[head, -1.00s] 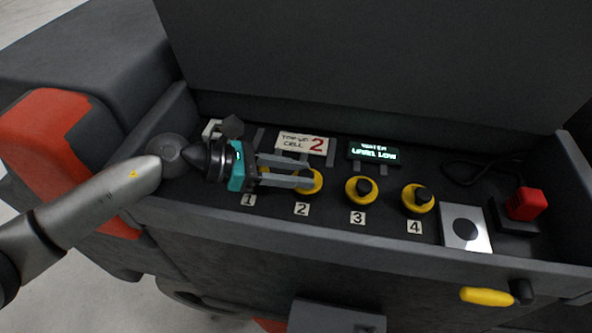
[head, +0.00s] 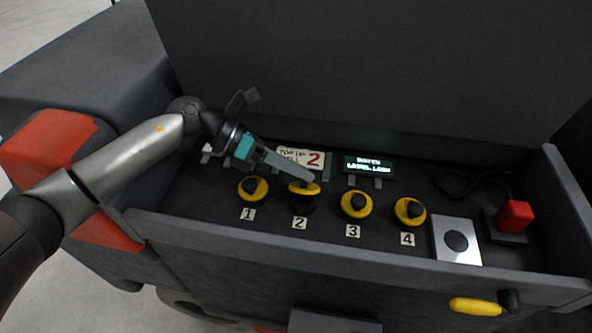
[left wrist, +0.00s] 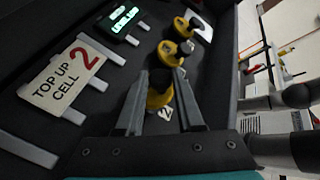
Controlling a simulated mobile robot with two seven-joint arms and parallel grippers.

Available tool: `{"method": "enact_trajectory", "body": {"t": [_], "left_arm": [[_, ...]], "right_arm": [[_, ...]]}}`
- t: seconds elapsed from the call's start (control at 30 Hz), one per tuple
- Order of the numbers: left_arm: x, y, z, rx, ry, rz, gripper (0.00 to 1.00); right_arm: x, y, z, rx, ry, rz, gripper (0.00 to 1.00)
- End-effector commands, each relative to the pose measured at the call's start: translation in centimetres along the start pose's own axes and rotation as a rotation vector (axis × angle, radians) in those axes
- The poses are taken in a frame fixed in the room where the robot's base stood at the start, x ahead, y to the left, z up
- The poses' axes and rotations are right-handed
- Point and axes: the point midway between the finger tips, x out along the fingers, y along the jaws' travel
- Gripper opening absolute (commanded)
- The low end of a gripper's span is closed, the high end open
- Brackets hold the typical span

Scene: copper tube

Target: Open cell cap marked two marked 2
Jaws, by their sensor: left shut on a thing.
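My left gripper (head: 309,179) reaches in from the left and is shut on the yellow cap with a black knob (head: 303,188) above the label 2 (head: 299,223). The cap sits tilted above a dark opening (head: 301,206), with its yellow rim raised off the panel. In the left wrist view the cap (left wrist: 160,98) shows between the two fingers (left wrist: 158,76), partly hidden by them. The white sign (head: 315,159) reads "TOP UP CELL 2". My right gripper is not in view.
Yellow caps 1 (head: 253,189), 3 (head: 356,204) and 4 (head: 410,211) sit in the same row. A lit display (head: 369,166) stands behind them. A silver plate with a black button (head: 456,241) and a red block (head: 515,216) are at right. The tray's front wall (head: 350,250) runs along the near side.

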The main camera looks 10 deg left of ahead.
Motion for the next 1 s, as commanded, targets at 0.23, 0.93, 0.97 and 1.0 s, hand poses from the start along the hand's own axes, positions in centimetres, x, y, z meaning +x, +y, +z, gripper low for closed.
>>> {"method": "enact_trajectory", "body": {"t": [0.23, 0.93, 0.97, 1.0], "left_arm": [[0.00, 0.07, 0.05, -0.017, 0.007, -0.007, 0.00], [0.00, 0.06, 0.07, -0.014, 0.006, -0.006, 0.67], [-0.02, 0.07, 0.07, -0.014, 0.006, -0.006, 0.67], [-0.10, 0.08, 0.07, -0.014, 0.006, -0.005, 0.67]], "right_arm": [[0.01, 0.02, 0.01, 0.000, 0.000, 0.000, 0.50], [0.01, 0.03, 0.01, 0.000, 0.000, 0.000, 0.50], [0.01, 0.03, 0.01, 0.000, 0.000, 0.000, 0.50], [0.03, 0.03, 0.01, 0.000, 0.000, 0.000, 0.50]]}}
